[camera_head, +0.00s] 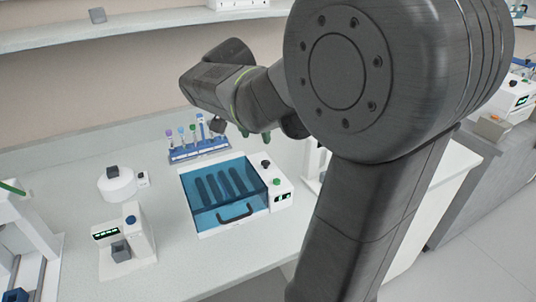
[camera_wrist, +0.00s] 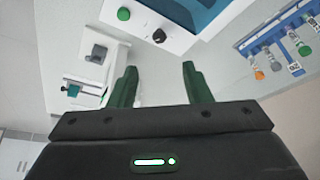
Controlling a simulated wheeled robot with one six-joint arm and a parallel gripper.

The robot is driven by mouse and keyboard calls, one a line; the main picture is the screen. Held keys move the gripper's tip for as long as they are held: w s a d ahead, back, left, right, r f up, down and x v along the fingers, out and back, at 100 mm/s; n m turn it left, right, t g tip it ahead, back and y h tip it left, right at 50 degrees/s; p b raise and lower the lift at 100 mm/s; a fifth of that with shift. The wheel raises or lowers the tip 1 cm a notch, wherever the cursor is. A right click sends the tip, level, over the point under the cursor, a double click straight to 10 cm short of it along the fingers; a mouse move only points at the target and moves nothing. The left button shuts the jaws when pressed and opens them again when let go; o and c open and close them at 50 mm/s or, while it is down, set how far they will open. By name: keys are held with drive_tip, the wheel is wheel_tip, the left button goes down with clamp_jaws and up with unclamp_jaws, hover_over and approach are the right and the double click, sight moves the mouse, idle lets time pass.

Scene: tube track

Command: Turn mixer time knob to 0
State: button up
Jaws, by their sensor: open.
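The mixer (camera_head: 207,222) is a white box with a clear blue lid and a dark handle, standing on the bench. Its control panel on the right side has a black knob (camera_head: 265,164), a green knob (camera_head: 277,181) and a small lit display (camera_head: 283,197). In the wrist view the black knob (camera_wrist: 159,36) and the green knob (camera_wrist: 123,14) are at the top. No label saying which is the time knob is readable. My gripper (camera_wrist: 160,68) is open and empty, its green fingers apart. The black knob appears beyond the fingertips, roughly in line with the gap.
A blue rack (camera_head: 200,149) of capped tubes stands behind the mixer. A round white device (camera_head: 117,187) and a white device with a display (camera_head: 130,258) stand to the left. Bare bench lies in front of the mixer. My arm hides much of the right side.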

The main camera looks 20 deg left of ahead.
sight(265, 162)
drive_tip(key=x, duration=1.2)
drive_tip(key=shift+f, duration=0.1)
drive_tip(key=c, duration=0.9)
